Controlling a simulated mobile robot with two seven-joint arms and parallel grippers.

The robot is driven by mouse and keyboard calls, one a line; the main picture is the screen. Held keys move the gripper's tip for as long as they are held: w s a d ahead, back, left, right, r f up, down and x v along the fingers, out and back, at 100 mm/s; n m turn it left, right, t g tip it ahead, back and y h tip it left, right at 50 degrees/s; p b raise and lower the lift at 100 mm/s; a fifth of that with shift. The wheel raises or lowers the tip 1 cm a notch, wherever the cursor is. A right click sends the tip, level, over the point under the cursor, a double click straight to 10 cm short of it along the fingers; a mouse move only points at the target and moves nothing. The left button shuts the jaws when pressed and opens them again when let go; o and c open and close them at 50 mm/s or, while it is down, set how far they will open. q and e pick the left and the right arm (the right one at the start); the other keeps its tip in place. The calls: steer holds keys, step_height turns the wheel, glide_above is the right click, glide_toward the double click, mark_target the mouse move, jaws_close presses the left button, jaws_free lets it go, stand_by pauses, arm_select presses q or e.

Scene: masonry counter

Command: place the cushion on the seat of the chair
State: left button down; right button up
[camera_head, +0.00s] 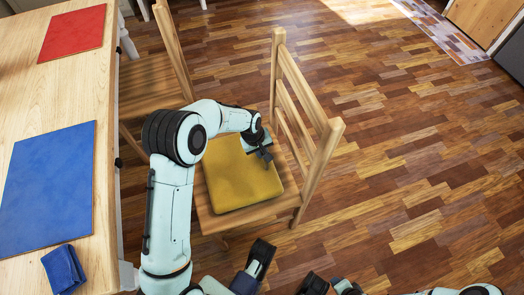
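The yellow cushion (238,182) lies on the seat of the near wooden chair (260,214), and looks flat. The seat shows as a bare strip along the cushion's near and right edges. My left arm arches over the seat's far left side. My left gripper (264,154) is at the cushion's far right edge, beside the chair back. Its fingers are small and partly hidden, so its opening and any hold on the cushion are unclear. Part of my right arm shows at the bottom edge, where its dark end (313,285) is cut off.
A wooden table (70,125) runs along the left, with a red mat (72,32), a blue mat (48,188) and a folded blue cloth (64,270). A second chair (150,82) stands behind the near one. The wood floor (420,150) on the right is clear.

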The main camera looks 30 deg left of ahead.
arm_select(q)
steer(key=c, duration=1.1)
jaws_free()
steer(key=shift+r, duration=0.1)
steer(key=shift+r, duration=0.35)
steer(key=p+v, duration=0.1)
steer(key=v, duration=0.2)
steer(key=shift+r, duration=0.1)
steer(key=p+v, duration=0.2)
steer(key=v, duration=0.6)
steer(key=shift+s, duration=0.1)
arm_select(e)
steer(key=shift+g+y, duration=0.3)
steer(key=r, duration=0.1)
steer(key=s+a+r, duration=0.2)
steer(key=r, duration=0.1)
steer(key=shift+s+a, duration=0.1)
